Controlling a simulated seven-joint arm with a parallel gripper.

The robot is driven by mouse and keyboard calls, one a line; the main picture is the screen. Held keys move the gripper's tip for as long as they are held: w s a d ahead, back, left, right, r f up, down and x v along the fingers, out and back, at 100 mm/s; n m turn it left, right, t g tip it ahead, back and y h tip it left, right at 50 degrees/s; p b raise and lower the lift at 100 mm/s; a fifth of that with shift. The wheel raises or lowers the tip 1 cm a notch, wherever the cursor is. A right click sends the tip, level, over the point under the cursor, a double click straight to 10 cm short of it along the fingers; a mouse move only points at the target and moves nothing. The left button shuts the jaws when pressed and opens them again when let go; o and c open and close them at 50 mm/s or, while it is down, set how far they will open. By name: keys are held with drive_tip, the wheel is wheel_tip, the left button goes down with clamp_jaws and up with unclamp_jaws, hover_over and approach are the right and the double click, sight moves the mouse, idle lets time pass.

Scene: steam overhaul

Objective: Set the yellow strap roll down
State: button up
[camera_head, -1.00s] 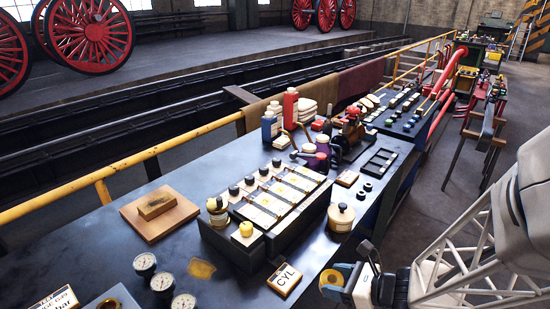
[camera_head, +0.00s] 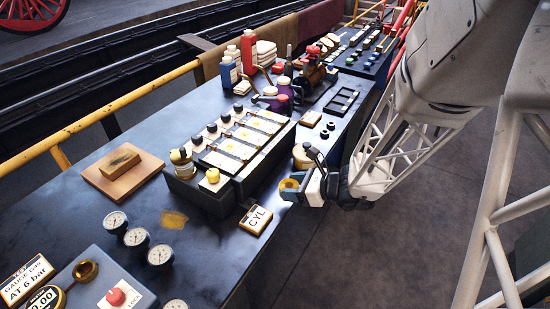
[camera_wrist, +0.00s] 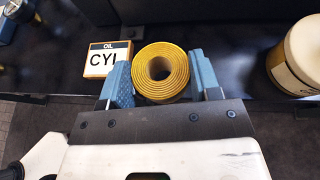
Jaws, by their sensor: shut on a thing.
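The yellow strap roll (camera_wrist: 161,71) is a coiled yellow band with an open centre. In the wrist view it sits between the two blue fingers of my gripper (camera_wrist: 161,82), which are shut on its sides. In the head view the roll (camera_head: 289,185) shows small at the tip of my gripper (camera_head: 297,187), by the right-hand edge of the dark bench. Whether the roll touches anything beneath it cannot be told.
The CYL oil sign (camera_wrist: 107,60) stands left of the roll; it also shows in the head view (camera_head: 256,219). A cream pot (camera_wrist: 297,58) is to the right. A black box with cream panels (camera_head: 235,150) is behind. Bare bench lies around the yellow patch (camera_head: 174,219) and gauges (camera_head: 136,237).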

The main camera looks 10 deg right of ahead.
sight(288, 182)
drive_tip(key=shift+w+f, duration=0.15)
drive_tip(key=shift+w, duration=1.25)
drive_tip(key=shift+w+f, duration=0.1)
drive_tip(key=shift+w, duration=1.25)
drive_tip(key=shift+f, duration=1.75)
drive_tip(key=shift+f, duration=0.15)
drive_tip(key=o, duration=1)
drive_tip(key=shift+r, duration=0.2)
drive_tip(key=shift+v, duration=5.95)
drive_tip(key=shift+d, duration=0.1)
